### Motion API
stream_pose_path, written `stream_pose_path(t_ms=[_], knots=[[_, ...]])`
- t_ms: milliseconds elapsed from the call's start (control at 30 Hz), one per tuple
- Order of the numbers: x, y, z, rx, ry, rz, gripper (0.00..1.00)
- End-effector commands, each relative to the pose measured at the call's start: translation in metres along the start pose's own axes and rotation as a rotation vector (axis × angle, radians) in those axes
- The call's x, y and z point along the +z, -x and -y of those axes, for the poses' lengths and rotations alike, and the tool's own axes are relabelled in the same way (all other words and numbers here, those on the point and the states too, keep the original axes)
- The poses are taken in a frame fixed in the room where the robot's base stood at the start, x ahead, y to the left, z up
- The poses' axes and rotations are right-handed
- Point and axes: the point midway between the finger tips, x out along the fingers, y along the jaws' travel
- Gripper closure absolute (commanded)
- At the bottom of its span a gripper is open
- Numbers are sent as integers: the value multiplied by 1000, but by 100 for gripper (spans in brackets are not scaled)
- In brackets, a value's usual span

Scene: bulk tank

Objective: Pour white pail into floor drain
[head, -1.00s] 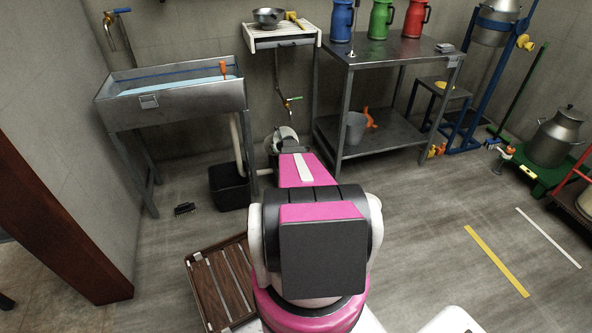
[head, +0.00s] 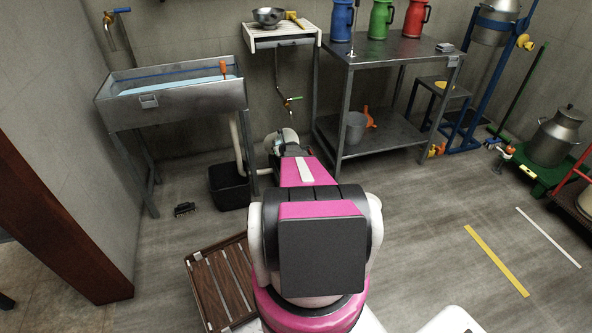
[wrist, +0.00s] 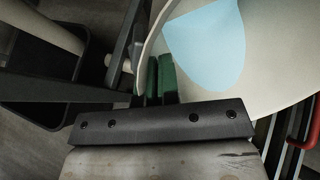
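The white pail (wrist: 265,85) fills the upper right of the wrist view, with pale blue liquid (wrist: 208,45) inside. My gripper (wrist: 160,75) has its green-padded fingers close together at the pail's rim and appears shut on it. In the head view the pail (head: 290,134) is small and mostly hidden beyond my gripper and arm, below the wall tap. Its exact tilt is hard to tell. I cannot make out the floor drain in either view; my arm hides part of the floor.
A black bin (head: 229,188) stands under the metal sink (head: 172,104), left of my gripper. A steel shelf table (head: 390,135) is close on the right. A wooden slatted rack (head: 222,285) and a small dark brush-like item (head: 184,209) lie on the floor. Floor at right is open.

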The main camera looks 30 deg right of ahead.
Motion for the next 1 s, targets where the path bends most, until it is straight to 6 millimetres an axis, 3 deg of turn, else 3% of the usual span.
stream_pose_path(t_ms=[1000], knots=[[-16,1,1,10,-16,137,100]])
